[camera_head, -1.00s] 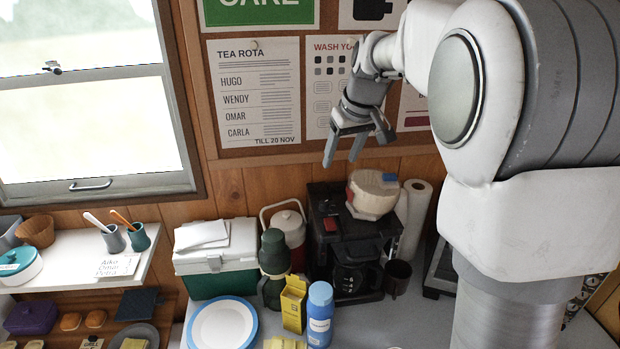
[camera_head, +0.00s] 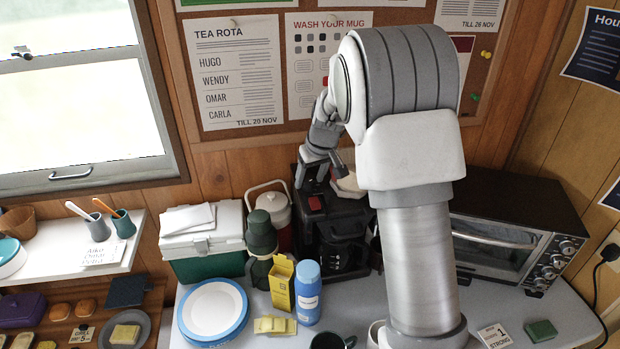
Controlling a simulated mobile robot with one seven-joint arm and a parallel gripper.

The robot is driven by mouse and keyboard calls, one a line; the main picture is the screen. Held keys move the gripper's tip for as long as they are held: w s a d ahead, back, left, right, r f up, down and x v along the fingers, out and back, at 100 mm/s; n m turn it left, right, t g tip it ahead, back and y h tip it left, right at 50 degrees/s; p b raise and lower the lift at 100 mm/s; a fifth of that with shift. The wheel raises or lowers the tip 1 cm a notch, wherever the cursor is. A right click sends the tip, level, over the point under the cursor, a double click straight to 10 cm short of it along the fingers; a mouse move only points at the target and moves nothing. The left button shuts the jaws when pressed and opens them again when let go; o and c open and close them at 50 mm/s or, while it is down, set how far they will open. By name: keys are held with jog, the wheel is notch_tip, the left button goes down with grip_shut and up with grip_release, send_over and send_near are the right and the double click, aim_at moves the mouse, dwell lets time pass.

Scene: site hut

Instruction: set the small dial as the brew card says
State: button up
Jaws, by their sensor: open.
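The black coffee maker (camera_head: 345,222) stands against the back wall, with a red square part (camera_head: 316,203) on its top left. I cannot make out a small dial on it; my arm hides its right side. My gripper (camera_head: 320,176) is open and empty, pointing down just above the top of the coffee maker. I cannot tell whether it touches anything. A small white card (camera_head: 494,336) reading "1 STRONG" stands at the front right of the counter; its smaller print is unclear.
A pale item (camera_head: 348,188) sits on the coffee maker, partly hidden. A toaster oven (camera_head: 515,215) with several knobs stands right of my arm. A blue bottle (camera_head: 307,290), yellow box (camera_head: 281,284), green flask (camera_head: 261,238) and dark mug (camera_head: 330,341) crowd the front left.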

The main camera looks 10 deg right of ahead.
jog(key=shift+w+f, duration=0.1)
jog(key=shift+f, duration=0.15)
grip_shut()
jog(key=shift+a+m, duration=0.1)
jog(key=shift+m, duration=0.2)
jog(key=m+p, duration=0.1)
jog(key=m+h+p, duration=0.1)
jog(key=m, duration=0.1)
jog(key=m+h, duration=0.1)
jog(key=m, duration=0.1)
jog(key=shift+a+r+p, duration=0.1)
jog(key=shift+a+p, duration=0.15)
jog(key=shift+p, duration=0.15)
jog(key=m+h+p, duration=0.1)
jog(key=m, duration=0.2)
jog(key=m+g+h, duration=0.1)
jog(key=m, duration=0.2)
jog(key=shift+w+p, duration=0.1)
jog(key=shift+p, duration=0.3)
jog(key=shift+m+h, duration=0.3)
